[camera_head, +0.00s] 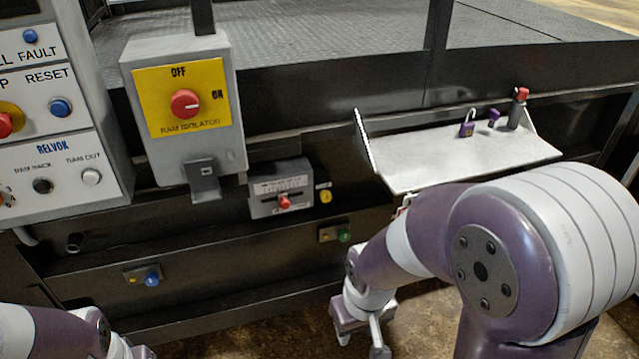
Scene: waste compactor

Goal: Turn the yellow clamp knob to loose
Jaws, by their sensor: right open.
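The yellow clamp knob (326,196) is small and round. It sits on the dark front panel just right of a grey gauge box (281,189) with a red slider. A small label above the knob is too small to read, and I cannot make out the knob's setting. My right gripper (361,337) is open and empty, low in front of the machine, below and a little right of the knob and apart from it. My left gripper (142,352) is only partly in view at the bottom left edge; its fingers are cut off.
A grey box with a red isolator knob (185,103) stands upper left, beside a button panel (58,150). A blue knob (152,279) and a green knob (343,235) sit lower. A white shelf (420,160) holds a purple padlock (467,124). My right arm covers the lower right.

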